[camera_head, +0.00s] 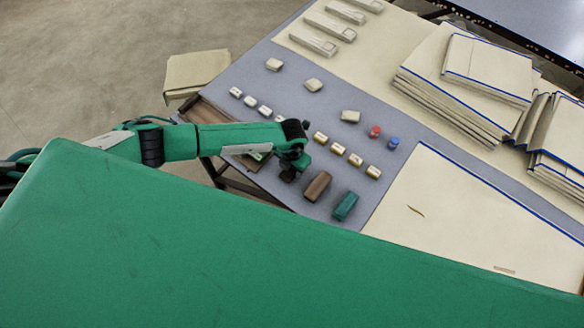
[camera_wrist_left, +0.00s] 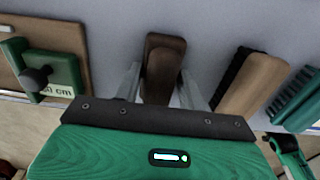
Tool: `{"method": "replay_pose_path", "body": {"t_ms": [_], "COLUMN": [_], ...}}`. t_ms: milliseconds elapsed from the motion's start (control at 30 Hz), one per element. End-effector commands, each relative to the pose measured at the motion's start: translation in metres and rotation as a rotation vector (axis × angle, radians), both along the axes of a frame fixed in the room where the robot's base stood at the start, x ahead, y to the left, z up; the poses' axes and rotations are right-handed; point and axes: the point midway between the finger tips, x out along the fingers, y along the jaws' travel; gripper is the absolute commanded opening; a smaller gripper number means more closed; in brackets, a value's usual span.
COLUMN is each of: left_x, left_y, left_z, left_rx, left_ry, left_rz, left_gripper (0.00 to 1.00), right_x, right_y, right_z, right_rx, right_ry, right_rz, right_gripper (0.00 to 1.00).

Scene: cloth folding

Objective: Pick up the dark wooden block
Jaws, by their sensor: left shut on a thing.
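The dark wooden block (camera_wrist_left: 164,66) is between the two metal fingers of my left gripper (camera_wrist_left: 160,88) in the left wrist view. The gripper is shut on it, and the block points away from the wrist. In the head view my left gripper (camera_head: 289,172) is over the near edge of the grey table part, left of a brown brush-like block (camera_head: 318,186). The dark block is mostly hidden under the gripper there. Whether it touches the table is hard to tell.
A brown block with black bristles (camera_wrist_left: 254,84) and a green brush (camera_wrist_left: 298,98) lie close to the right. A green tool marked "cm" (camera_wrist_left: 52,76) is at left. Small labelled blocks (camera_head: 338,149), red and blue caps (camera_head: 393,143) and cloth stacks (camera_head: 450,90) lie farther off.

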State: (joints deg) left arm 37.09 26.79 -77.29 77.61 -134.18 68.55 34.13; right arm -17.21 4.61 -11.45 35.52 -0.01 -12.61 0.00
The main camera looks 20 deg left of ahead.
Motion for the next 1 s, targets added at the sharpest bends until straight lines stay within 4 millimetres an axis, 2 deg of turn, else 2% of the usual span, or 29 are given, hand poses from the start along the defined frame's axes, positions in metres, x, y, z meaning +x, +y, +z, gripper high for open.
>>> {"method": "replay_pose_path", "body": {"t_ms": [267, 467, 567, 1000], "left_x": [0.001, 0.001, 0.002, 0.001], "left_y": [0.0, 0.0, 0.0, 0.0], "left_z": [0.003, 0.021, 0.04, 0.159], "left_rx": [0.0, -0.002, -0.002, -0.001], "left_ry": [-0.001, -0.002, -0.006, -0.005], "left_rz": [0.0, -0.001, -0.001, -0.001], "left_gripper": [0.14, 0.14, 0.14, 0.14], "right_x": [0.0, 0.0, 0.0, 0.0], "right_y": [0.0, 0.0, 0.0, 0.0], "right_z": [-0.001, -0.005, -0.011, -0.041], "right_rx": [0.0, 0.0, 0.0, 0.0], "right_ry": [0.0, 0.0, 0.0, 0.0], "right_rz": [0.0, 0.0, 0.0, 0.0], "right_gripper": [0.36, 0.36, 0.36, 0.36]}}
